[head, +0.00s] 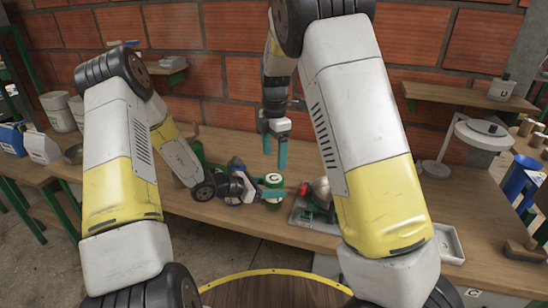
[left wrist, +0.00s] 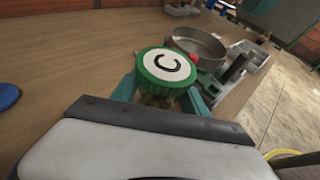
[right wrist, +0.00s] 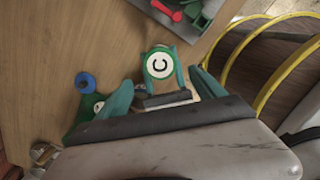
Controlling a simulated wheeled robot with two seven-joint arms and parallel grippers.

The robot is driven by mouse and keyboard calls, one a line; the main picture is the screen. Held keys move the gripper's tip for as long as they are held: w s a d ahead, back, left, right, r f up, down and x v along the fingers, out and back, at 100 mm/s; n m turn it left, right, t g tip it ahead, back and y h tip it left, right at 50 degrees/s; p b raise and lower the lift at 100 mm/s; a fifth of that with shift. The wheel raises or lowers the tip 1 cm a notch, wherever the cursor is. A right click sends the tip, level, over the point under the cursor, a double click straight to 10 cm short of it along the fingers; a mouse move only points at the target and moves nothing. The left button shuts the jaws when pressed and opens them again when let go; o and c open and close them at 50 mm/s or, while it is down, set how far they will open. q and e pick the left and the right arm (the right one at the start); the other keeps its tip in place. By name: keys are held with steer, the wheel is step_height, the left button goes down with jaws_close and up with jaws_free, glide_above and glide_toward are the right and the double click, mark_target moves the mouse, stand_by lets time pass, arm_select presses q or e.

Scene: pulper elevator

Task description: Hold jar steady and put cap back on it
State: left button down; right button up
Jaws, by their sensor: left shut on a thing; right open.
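A jar (left wrist: 153,100) with brownish contents stands in the grip of my left gripper (head: 272,191). Its teal fingers are shut on both sides of it in the left wrist view. A green ribbed cap (left wrist: 168,68) with a white top marked "C" sits over the jar's top; I cannot tell whether it is fastened. The cap also shows in the head view (head: 273,179) and the right wrist view (right wrist: 160,64). My right gripper (head: 275,154) is open and empty, pointing down above the jar. The jar's body is mostly hidden by the left fingers.
A machine with a round metal pan (left wrist: 199,42) and red knob stands right of the jar. A blue round object (right wrist: 86,82) and another green-and-white item (right wrist: 97,107) are on the wooden bench (head: 225,214). A white tray (head: 449,243) lies farther right. Brick wall stands behind.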

mark_target(274, 178)
steer(key=shift+f, duration=4.05)
steer(key=shift+c, duration=0.2)
steer(key=c, duration=1.4)
steer(key=o, duration=1.5)
steer(key=shift+r, duration=0.1)
steer(key=shift+r, duration=2.2)
